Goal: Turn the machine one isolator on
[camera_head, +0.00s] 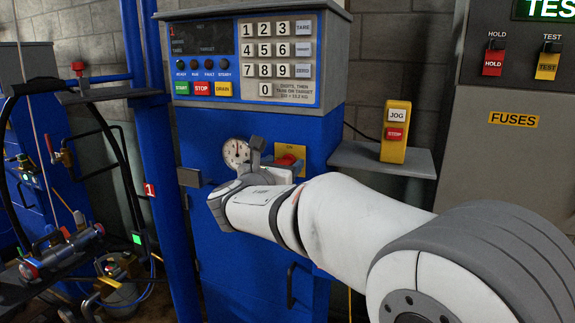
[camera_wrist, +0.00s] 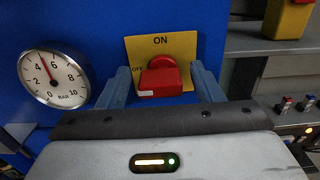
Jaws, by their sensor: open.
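The isolator is a yellow plate (camera_wrist: 185,48) with a red rotary handle (camera_wrist: 160,82) on the blue cabinet front. ON is printed at the top of the plate and OFF at its left. The handle looks roughly level, with a white mark at its left end, on the OFF side. In the head view the red handle (camera_head: 288,160) is partly hidden behind my gripper (camera_head: 256,158). In the wrist view my gripper (camera_wrist: 163,84) is open, one finger left and one right of the handle. I cannot tell whether either finger touches it.
A pressure gauge (camera_wrist: 53,76) sits close left of the plate. A keypad panel (camera_head: 250,60) overhangs above. A grey shelf (camera_head: 385,158) with a yellow jog/stop box (camera_head: 396,132) juts out at right. A red number 1 tag (camera_head: 150,190) is on the blue post.

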